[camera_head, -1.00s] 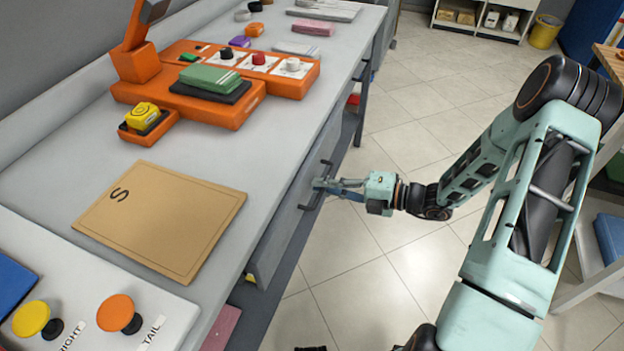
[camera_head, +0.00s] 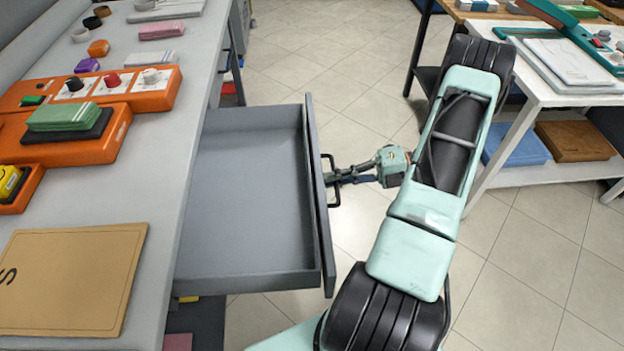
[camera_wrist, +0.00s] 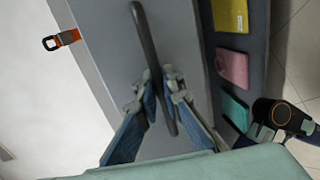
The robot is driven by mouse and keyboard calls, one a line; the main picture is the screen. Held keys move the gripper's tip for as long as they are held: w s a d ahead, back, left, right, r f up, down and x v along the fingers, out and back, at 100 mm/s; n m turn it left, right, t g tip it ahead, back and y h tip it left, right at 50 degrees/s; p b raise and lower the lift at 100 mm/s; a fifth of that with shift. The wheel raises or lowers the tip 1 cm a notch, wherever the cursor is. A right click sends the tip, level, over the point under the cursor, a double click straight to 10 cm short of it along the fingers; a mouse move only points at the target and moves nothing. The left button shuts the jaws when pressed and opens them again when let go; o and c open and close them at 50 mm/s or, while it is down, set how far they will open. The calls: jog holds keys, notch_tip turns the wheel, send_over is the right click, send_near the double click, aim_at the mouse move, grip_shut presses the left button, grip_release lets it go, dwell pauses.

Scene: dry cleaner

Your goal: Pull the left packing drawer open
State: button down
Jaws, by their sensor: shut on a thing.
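The grey packing drawer (camera_head: 245,205) stands pulled out from under the white worktop in the head view, and its inside looks empty. Its front panel (camera_head: 318,190) faces right and carries a dark bar handle (camera_head: 331,181). My gripper (camera_head: 338,177) is at this handle, shut on it, with my arm reaching in from the right. In the wrist view the curved black handle (camera_wrist: 146,45) passes between the two blue-padded fingers of my gripper (camera_wrist: 160,90), against the grey drawer front (camera_wrist: 105,75).
On the worktop lie a tan board (camera_head: 75,275) marked S and an orange tray unit (camera_head: 130,95). A white table (camera_head: 560,90) with a lower shelf stands at right. Tiled floor is open between. Yellow, pink and green items (camera_wrist: 231,68) lie beside the drawer in the wrist view.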

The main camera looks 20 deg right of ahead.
jog(key=shift+s+d, duration=0.2)
jog(key=shift+d, duration=0.45)
jog(key=c, duration=2.3)
grip_release()
jog(key=shift+c, duration=0.2)
jog(key=v, duration=1.2)
jog(key=shift+w, duration=0.1)
